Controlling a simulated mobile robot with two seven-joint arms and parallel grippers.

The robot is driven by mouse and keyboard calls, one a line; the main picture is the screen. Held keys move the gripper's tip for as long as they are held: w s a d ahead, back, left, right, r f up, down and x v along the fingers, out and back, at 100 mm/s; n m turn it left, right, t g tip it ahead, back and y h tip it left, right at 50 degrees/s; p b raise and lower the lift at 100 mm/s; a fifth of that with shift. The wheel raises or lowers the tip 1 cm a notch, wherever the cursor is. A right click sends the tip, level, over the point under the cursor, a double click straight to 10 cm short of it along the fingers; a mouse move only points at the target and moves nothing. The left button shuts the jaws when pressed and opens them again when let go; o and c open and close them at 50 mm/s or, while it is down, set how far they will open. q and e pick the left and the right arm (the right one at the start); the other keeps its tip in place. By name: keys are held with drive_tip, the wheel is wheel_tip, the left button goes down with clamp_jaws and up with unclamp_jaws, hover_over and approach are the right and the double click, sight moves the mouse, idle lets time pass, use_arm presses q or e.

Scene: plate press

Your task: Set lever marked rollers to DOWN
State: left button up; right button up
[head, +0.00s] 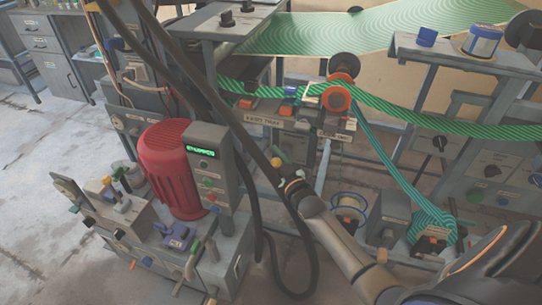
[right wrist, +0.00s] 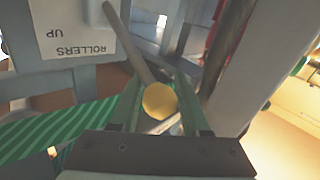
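The yellow knob (right wrist: 160,101) of the lever shows in the right wrist view. Its grey rod (right wrist: 128,42) runs up and left from it, beside a white label (right wrist: 75,35) reading ROLLERS UP, which appears upside down. My right gripper (right wrist: 160,95) has a finger on each side of the knob. I cannot tell whether the fingers press on it. In the head view my right gripper (head: 283,178) is just below the small yellow knob (head: 277,162), under the press frame. The lever's pivot is not clear. My left gripper is not in view.
A red motor (head: 170,172) and a grey control box (head: 210,170) stand to the left. Green striped web (head: 430,122) runs over orange-ended rollers (head: 336,98) close by. A teal strip (head: 395,170) hangs at right. A cable spool (head: 348,208) sits behind my right arm.

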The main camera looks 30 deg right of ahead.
clamp_jaws()
idle(1.0)
